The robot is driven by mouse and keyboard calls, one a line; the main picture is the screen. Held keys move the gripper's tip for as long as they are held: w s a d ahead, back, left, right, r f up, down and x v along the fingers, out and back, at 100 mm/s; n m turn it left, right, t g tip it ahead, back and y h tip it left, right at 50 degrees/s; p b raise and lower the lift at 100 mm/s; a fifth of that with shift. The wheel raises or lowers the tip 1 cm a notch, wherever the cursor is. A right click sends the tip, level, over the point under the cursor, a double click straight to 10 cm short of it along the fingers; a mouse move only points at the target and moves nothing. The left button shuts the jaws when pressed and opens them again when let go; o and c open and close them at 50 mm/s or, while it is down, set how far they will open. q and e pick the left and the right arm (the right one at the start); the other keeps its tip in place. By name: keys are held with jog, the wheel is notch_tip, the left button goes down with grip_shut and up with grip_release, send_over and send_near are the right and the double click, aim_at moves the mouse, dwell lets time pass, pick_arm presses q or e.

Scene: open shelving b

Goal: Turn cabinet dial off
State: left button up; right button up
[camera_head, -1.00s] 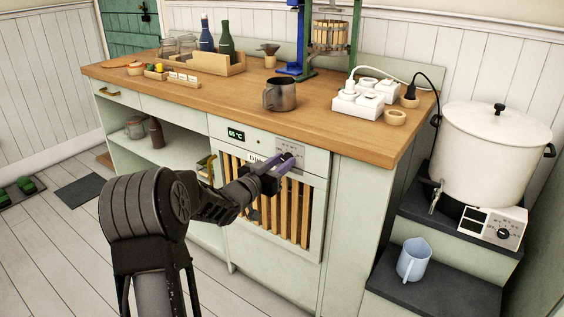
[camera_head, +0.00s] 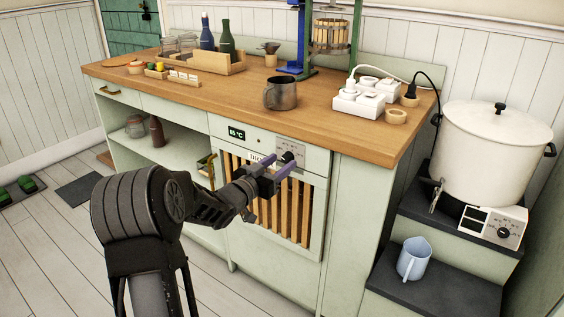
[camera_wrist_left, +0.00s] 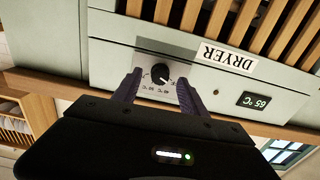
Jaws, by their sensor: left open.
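The cabinet dial (camera_wrist_left: 160,73) is a round black knob with a white pointer on a grey plate marked with temperatures. In the head view the dial (camera_head: 288,157) shows at the upper right of the cabinet front, just beyond my fingers. My left gripper (camera_head: 279,166) is open in front of the panel. In the wrist view its two purple fingers (camera_wrist_left: 159,88) stand on either side of the dial, with gaps between them and the knob. I cannot tell whether the fingertips touch the panel. The right gripper is not in view.
A "DRYER" label (camera_wrist_left: 229,58) and a 65 °C display (camera_head: 236,134) are beside the dial. Wooden slats (camera_head: 294,212) fill the door below. The wooden countertop (camera_head: 212,103) overhangs above, with a metal mug (camera_head: 281,95). A white pot (camera_head: 492,150) stands on the right.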

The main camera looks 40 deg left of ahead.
pick_arm(q)
jog(key=s, duration=0.6)
jog(key=shift+s, duration=0.1)
dwell(0.3)
